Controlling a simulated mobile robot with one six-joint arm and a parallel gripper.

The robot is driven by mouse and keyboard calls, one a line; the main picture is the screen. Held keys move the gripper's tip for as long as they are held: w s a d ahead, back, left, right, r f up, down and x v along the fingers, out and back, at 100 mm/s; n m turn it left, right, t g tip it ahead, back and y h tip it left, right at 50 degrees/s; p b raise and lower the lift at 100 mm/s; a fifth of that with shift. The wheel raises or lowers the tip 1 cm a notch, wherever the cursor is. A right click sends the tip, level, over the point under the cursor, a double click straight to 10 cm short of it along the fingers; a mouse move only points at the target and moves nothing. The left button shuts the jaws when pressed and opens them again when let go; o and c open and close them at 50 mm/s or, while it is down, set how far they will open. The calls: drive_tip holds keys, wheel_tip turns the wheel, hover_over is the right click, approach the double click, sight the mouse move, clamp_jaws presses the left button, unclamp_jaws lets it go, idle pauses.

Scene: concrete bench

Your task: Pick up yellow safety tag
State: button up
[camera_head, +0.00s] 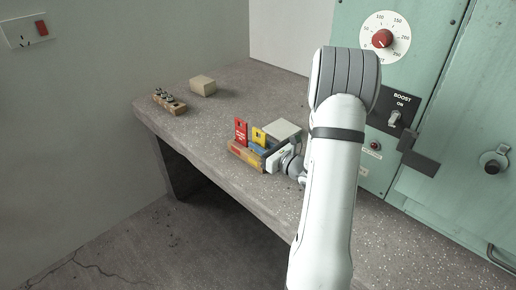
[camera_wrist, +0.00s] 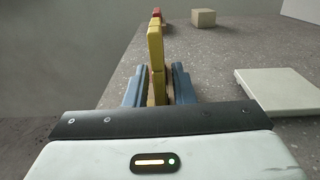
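The yellow safety tag (camera_head: 259,136) stands upright in a wooden holder (camera_head: 247,156) on the bench, just right of a red tag (camera_head: 240,130). In the wrist view the yellow tag (camera_wrist: 155,48) rises edge-on between the two blue-grey fingers of my gripper (camera_wrist: 158,70). My gripper is open, with one finger on each side of the tag and a visible gap to each. The holder's lower part is mostly hidden behind my gripper in the wrist view.
A beige block (camera_head: 202,86) and a wooden strip with several round pieces (camera_head: 170,101) lie toward the bench's far left end. A green control cabinet (camera_head: 440,150) stands at the right. The left bench between is clear.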

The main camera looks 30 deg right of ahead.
sight(260, 131)
clamp_jaws()
drive_tip(key=shift+r, duration=0.1)
wheel_tip(260, 131, up, 10)
drive_tip(key=shift+f+p, duration=0.1)
drive_tip(key=shift+p, duration=1)
